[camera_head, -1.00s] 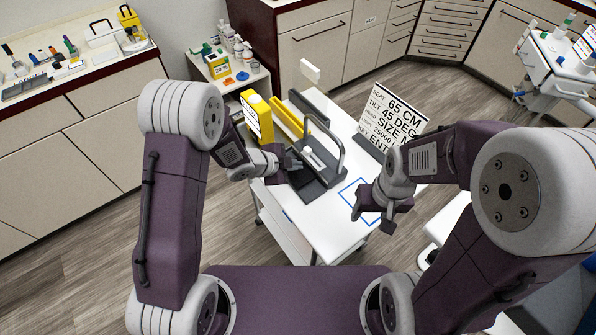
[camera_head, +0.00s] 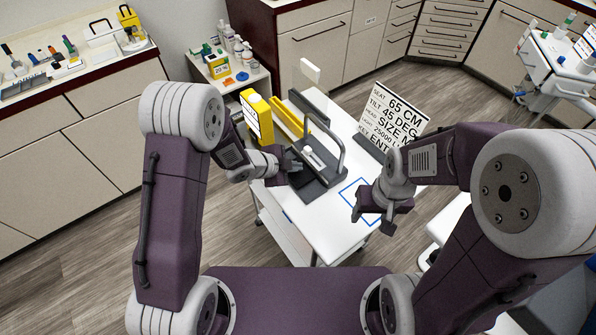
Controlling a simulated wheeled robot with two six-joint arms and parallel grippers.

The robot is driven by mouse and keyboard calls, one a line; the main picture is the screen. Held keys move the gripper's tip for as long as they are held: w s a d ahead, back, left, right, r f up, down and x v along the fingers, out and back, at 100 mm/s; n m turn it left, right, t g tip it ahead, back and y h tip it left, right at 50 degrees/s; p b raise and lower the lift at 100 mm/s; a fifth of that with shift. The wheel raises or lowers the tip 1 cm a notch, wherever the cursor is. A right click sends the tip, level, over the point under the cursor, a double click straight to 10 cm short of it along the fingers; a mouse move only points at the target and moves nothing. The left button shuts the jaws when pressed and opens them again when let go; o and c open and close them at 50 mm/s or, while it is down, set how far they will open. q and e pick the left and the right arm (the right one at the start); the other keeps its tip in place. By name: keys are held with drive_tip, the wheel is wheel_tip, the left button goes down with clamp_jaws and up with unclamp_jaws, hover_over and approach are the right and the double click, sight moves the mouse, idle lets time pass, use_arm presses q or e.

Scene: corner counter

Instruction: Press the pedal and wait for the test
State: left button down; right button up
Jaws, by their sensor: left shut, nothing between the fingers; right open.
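A dark grey device with an upright frame and handle (camera_head: 338,150) stands on the white cart (camera_head: 335,232). A small white part shows inside its frame. I cannot tell for sure which part is the pedal. My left gripper (camera_head: 292,166) is shut and empty at the device's left side, its tips at or very near the device; contact cannot be told. My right gripper (camera_head: 372,219) is open and empty above the cart's right front part, near a blue outlined square (camera_head: 357,190).
A yellow box-like unit (camera_head: 256,117) and a yellow bar (camera_head: 287,116) stand behind my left gripper. A printed sign (camera_head: 392,119) stands at the cart's right back. A small shelf with bottles (camera_head: 228,65) is behind. The cart's front is clear.

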use_arm(q)
drive_tip(key=shift+f+b, duration=0.35)
drive_tip(key=shift+f, duration=0.1)
drive_tip(key=shift+r, duration=0.15)
idle(0.4)
drive_tip(key=shift+r+p, duration=0.7)
drive_tip(key=shift+p, duration=0.1)
wheel_tip(320, 180, up, 5)
drive_tip(key=p, duration=0.4)
drive_tip(key=shift+r+p, duration=0.1)
drive_tip(key=shift+p, duration=0.3)
